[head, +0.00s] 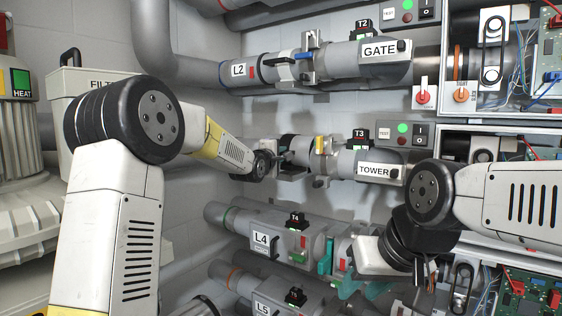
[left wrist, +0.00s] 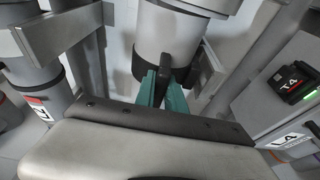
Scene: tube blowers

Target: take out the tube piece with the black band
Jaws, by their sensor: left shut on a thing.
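The tube piece with the black band (head: 287,142) is in the L3-level line left of the TOWER label in the head view. My left gripper (head: 281,159) reaches it from the left. In the left wrist view, the teal fingers of my left gripper (left wrist: 164,88) are shut on a dark tab at the black band (left wrist: 148,66) of the grey tube piece. The tube piece looks in line with its neighbours in the head view; its far end is hidden. My right gripper (head: 345,275) is low in front of the L4 line, its finger gap unclear.
The GATE line (head: 385,51) runs above and the L4 unit (head: 290,238) below. A yellow-marked clamp (head: 320,146) sits just right of the band. Open electrical boxes (head: 490,150) fill the right side. A FILTER box (head: 85,84) stands left, behind my left arm.

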